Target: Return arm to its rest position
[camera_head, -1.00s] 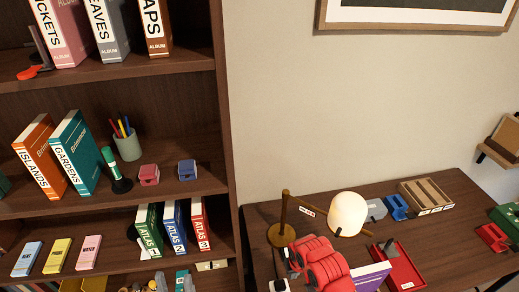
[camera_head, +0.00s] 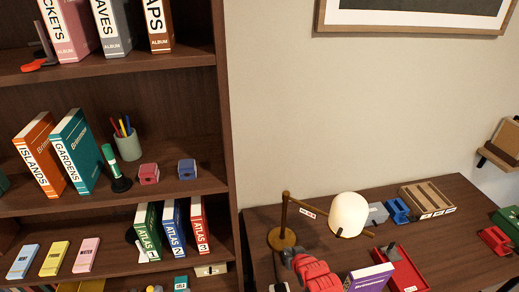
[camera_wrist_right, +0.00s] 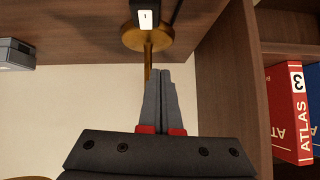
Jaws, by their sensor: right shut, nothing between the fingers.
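My right gripper (camera_head: 288,257) is at the bottom of the head view, in front of the desk, with my red arm links behind it. In the right wrist view its fingers (camera_wrist_right: 161,78) are together with nothing between them. They point toward the round brass base (camera_wrist_right: 148,38) of the desk lamp, and I see no contact. The lamp (camera_head: 348,214) with its pale shade stands upright on the desk in the head view. My left gripper is in neither view.
The bookshelf (camera_head: 228,130) stands left of the desk (camera_head: 460,220). A red Atlas book (camera_wrist_right: 284,112) shows beside the shelf's side panel in the wrist view. A purple box (camera_head: 370,279), a red tray (camera_head: 408,272) and a wooden organizer (camera_head: 427,197) are on the desk.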

